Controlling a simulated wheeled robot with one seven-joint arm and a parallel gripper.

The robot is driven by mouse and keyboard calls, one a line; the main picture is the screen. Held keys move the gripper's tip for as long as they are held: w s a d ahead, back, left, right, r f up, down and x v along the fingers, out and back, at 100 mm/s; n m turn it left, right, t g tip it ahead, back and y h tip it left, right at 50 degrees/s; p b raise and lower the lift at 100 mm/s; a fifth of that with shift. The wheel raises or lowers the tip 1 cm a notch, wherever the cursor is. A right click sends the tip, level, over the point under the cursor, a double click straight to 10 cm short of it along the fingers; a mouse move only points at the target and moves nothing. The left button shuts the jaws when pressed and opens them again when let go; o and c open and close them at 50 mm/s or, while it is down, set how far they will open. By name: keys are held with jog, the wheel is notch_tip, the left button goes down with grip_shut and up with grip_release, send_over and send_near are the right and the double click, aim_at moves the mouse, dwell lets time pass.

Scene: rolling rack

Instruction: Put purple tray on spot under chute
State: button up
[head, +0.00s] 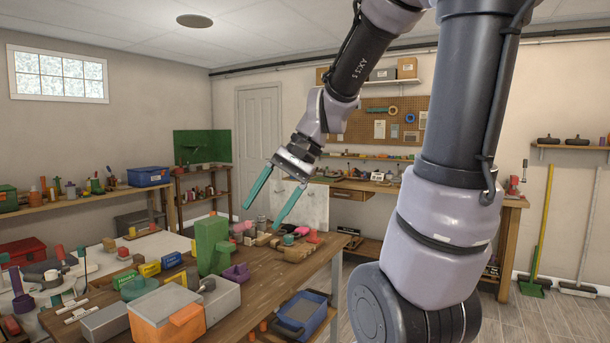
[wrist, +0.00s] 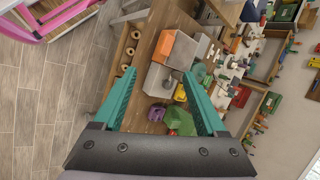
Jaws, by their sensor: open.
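The small purple tray (head: 237,273) sits on the wooden workbench, close to the right side of the tall green block (head: 211,245), which may be the chute. In the wrist view the purple tray (wrist: 156,113) shows between my fingers, beside the green block (wrist: 181,122). I cannot make out a marked spot under a chute. My gripper (head: 261,217) is open and empty, in the air above the far part of the bench and well above the tray. Its two teal fingers also show spread in the wrist view (wrist: 159,72).
A grey and orange box (head: 165,310) stands at the bench's near end. Small wooden and coloured pieces (head: 295,248) lie behind the tray. A pink rack (wrist: 55,15) stands on the floor in the wrist view.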

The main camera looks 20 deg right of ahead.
jog(key=s+d+r+n+t+h, duration=0.2)
jog(key=s+d+r+t+h, duration=0.2)
jog(key=d+r+t, duration=0.1)
jog(key=shift+s+d+r, duration=0.2)
jog(key=shift+d+r, duration=0.55)
jog(key=shift+r, duration=0.15)
